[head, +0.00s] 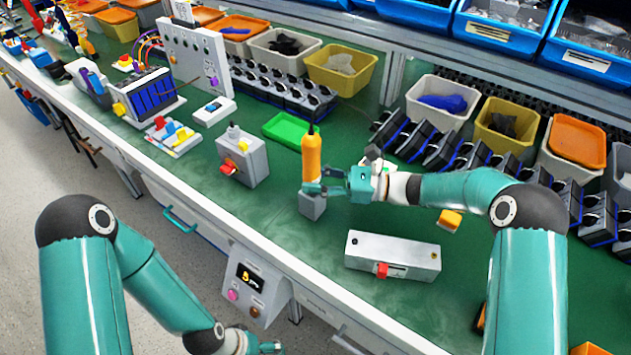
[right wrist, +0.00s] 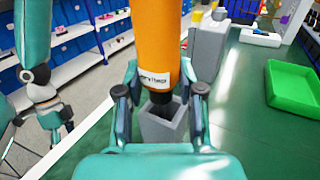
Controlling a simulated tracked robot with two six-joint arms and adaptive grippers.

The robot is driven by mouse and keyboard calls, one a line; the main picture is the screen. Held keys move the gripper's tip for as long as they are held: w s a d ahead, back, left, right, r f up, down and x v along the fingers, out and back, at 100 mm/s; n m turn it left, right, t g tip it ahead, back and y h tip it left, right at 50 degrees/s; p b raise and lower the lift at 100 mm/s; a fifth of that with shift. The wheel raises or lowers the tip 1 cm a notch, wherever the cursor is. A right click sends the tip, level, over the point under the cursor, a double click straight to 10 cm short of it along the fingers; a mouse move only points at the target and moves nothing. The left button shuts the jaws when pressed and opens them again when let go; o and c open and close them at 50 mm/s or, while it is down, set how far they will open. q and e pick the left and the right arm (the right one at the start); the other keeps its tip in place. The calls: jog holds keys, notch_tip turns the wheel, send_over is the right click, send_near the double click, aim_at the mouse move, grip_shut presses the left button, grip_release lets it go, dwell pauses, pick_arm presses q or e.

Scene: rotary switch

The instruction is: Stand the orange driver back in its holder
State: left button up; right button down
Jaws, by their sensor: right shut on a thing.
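The orange driver (head: 311,157) stands upright in my right gripper (head: 322,188), handle up, with the gripper's fingers around its lower part. In the right wrist view the driver (right wrist: 157,45) shows between the fingers, its dark lower end at the mouth of the holder. The holder is a small grey open-topped block (head: 312,207) on the green bench, directly below the driver; it also shows in the right wrist view (right wrist: 166,130). I cannot tell how far the tip is inside it. My left gripper (head: 268,347) is low at the bottom edge, off the bench; its jaws are unclear.
A grey box with a red switch (head: 243,160) stands left of the holder. A white box with a red knob (head: 392,258) lies to the right, nearer the front. A green tray (head: 291,128) lies behind. Bins and rows of dark parts line the back.

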aim_at(316, 163)
jog(key=shift+w+r+p, duration=0.1)
jog(key=shift+r+p, duration=1.25)
jog(key=shift+r, duration=1.1)
